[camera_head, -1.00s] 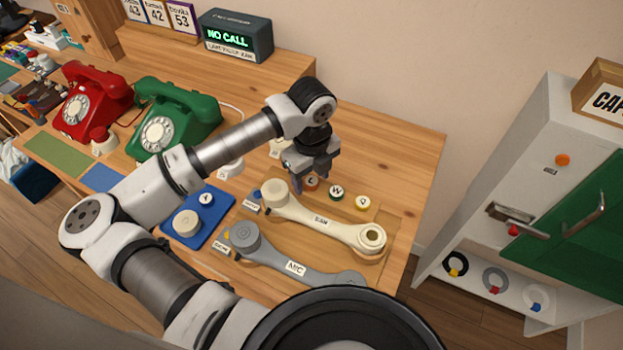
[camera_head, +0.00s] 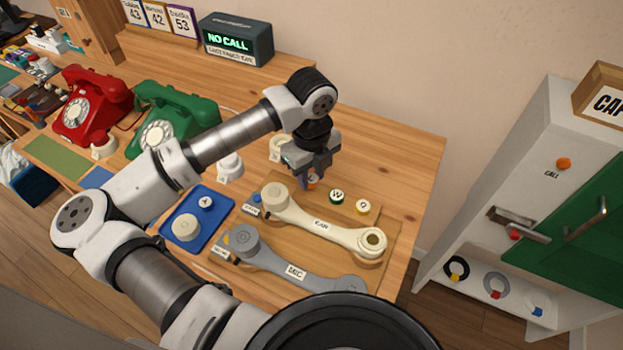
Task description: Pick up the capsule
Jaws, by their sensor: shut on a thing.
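My gripper (camera_head: 311,178) is above the wooden table, toward the right of its top. It is shut on a small round orange piece (camera_head: 313,182), which I take to be the capsule. The fingers hide most of it, and I cannot tell whether it is clear of the wood. Two similar round lettered pieces lie in a row to its right: a green-rimmed one marked W (camera_head: 336,196) and a yellow-rimmed one (camera_head: 362,206).
A cream handset (camera_head: 322,225) and a grey handset (camera_head: 295,268) lie in front. Green (camera_head: 172,115) and red (camera_head: 92,105) phones stand at left. A cabinet with a green door (camera_head: 575,235) stands at right.

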